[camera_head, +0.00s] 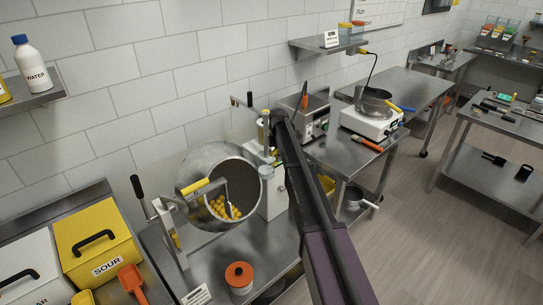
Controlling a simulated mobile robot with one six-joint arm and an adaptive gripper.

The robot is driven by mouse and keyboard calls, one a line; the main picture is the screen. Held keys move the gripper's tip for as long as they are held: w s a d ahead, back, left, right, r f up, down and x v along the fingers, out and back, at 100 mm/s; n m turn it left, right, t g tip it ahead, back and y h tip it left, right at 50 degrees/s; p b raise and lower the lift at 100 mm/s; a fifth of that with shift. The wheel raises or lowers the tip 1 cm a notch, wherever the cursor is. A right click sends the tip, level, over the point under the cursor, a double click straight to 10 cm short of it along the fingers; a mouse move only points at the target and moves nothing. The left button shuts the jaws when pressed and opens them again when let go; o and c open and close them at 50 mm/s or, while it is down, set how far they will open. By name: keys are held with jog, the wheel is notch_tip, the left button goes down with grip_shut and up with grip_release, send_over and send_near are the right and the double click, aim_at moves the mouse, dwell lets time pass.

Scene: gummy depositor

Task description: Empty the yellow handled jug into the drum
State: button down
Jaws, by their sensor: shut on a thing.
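The drum (239,158) is a tilted, open-mouthed metal pan at the centre left, with yellow-orange gummies (224,208) low inside it. A yellow bar with a bent metal rod sits across its mouth. My arm reaches up from the bottom, and my gripper (276,122) is at its far end, right of and above the drum's mouth. It is shut on a narrow metal and yellow piece, which looks like the yellow handled jug (265,126). The arm hides much of it, and its tilt and contents cannot be told.
A red-lidded jar (239,275) stands on the bench below the drum. A yellow SOUR bin (95,240) and an orange scoop (131,280) are at the left. A pot (372,103) stands on a hot plate at the right. A wall shelf (328,46) hangs above. Floor at the right is clear.

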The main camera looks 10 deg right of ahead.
aim_at(269, 152)
jog(key=shift+w+a+f, duration=0.1)
jog(key=shift+w+a, duration=0.25)
jog(key=shift+a, duration=0.2)
jog(key=shift+w+a, duration=0.3)
jog(key=shift+a, duration=0.2)
jog(key=shift+s+r, duration=0.1)
jog(key=shift+r, duration=0.1)
jog(key=shift+s+a+r+t+h+p, duration=0.35)
jog(key=shift+r+t+h+p, duration=0.05)
jog(key=shift+r+p, duration=0.15)
jog(key=shift+s+a+r+t+h+p, duration=0.3)
jog(key=shift+r+t+h+p, duration=0.1)
jog(key=shift+r+p, duration=0.15)
jog(key=shift+s+a+r+m+t, duration=0.3)
jog(key=shift+s+r+m, duration=0.1)
jog(key=shift+r+m, duration=0.1)
jog(key=m, duration=0.1)
jog(key=r+m+t+h+p, duration=0.1)
jog(key=shift+s+a+r+m, duration=0.1)
jog(key=shift+s+a+m, duration=0.2)
jog(key=shift+s+a, duration=0.1)
